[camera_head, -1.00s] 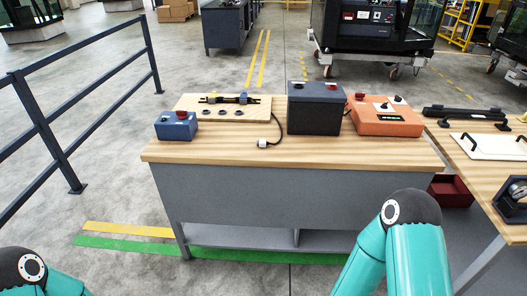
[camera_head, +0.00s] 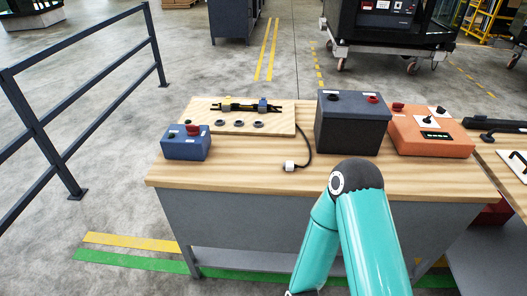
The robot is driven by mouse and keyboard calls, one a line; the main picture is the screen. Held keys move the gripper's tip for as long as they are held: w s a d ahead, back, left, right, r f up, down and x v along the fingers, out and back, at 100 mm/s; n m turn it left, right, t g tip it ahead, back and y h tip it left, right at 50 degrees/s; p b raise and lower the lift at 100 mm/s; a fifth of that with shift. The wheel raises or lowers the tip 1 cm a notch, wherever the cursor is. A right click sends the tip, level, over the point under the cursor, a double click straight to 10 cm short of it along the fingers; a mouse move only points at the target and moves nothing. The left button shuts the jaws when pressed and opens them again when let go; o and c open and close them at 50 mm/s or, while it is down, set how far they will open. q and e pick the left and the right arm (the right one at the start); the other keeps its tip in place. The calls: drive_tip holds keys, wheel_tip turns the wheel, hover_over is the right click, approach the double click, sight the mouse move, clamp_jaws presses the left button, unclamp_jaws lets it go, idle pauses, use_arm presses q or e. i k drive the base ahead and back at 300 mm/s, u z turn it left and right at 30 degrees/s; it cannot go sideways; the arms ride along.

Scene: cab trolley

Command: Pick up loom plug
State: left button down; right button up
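The loom plug (camera_head: 290,166) is a small white plug lying on the wooden bench top (camera_head: 240,174). A black cable (camera_head: 309,149) runs from it back toward the wooden board (camera_head: 205,111), which carries a black bar and several grey rings. My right arm comes up from the bottom of the view, with its teal links in front of the bench. Its gripper cannot be made out. My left arm and gripper are not in view.
A blue box (camera_head: 186,147) stands left of the plug. A dark grey box (camera_head: 352,128) and an orange box (camera_head: 433,135) stand to its right. The bench front edge around the plug is clear. A dark railing (camera_head: 60,155) runs at left.

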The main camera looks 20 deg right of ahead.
sight(289, 166)
drive_tip(key=z, duration=0.05)
drive_tip(key=i, duration=0.85)
drive_tip(key=z, duration=0.5)
